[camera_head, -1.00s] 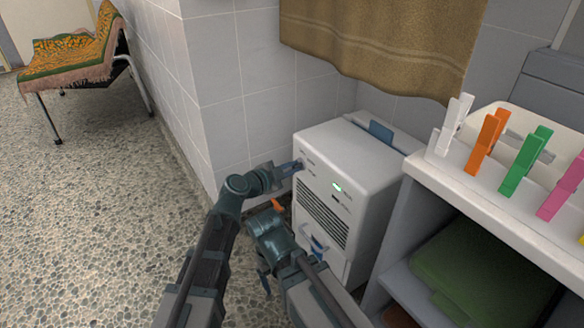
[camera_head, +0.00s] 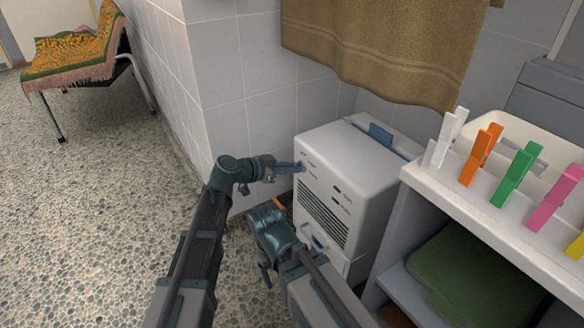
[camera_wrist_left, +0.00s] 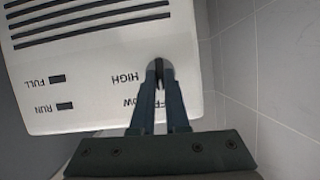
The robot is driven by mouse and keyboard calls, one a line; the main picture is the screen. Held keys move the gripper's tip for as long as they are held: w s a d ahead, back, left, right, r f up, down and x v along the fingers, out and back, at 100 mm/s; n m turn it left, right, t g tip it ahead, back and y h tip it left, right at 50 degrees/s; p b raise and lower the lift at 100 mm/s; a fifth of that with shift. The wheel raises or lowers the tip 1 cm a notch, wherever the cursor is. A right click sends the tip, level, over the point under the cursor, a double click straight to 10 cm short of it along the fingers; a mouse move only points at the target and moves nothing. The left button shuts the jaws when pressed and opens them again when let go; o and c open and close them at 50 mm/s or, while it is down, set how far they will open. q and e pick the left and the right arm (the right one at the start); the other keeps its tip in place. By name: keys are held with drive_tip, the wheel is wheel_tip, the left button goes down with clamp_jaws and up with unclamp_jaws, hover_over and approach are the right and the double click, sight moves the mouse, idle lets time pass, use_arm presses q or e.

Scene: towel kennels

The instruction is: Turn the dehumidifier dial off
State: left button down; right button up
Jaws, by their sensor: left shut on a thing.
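The white dehumidifier (camera_head: 345,150) stands by the tiled wall, with its control panel and vents on the front. My left gripper (camera_head: 301,167) is at the upper left of that panel. In the left wrist view its fingers (camera_wrist_left: 158,88) are closed around the small dark dial (camera_wrist_left: 158,68), which they mostly hide. The labels HIGH, OFF and LOW, partly covered, surround the dial upside down. The RUN lamp (camera_wrist_left: 65,106) and FULL lamp (camera_wrist_left: 58,79) are dark.
A white shelf (camera_head: 480,205) with several coloured clothes pegs and a folded green towel (camera_head: 465,270) stands at the right. A brown towel (camera_head: 385,45) hangs above the dehumidifier. A chair with a patterned cover (camera_head: 75,55) is far left. The pebbled floor (camera_head: 90,190) is open at left.

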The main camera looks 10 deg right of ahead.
use_arm(q)
drive_tip(key=shift+n+g, duration=0.3)
idle(0.4)
drive_tip(key=c, duration=0.9)
unclamp_jaws()
drive_tip(key=p+v, duration=0.5)
drive_tip(key=v, duration=0.8)
drive_tip(key=shift+s+a+r, duration=0.1)
drive_tip(key=shift+a, duration=0.3)
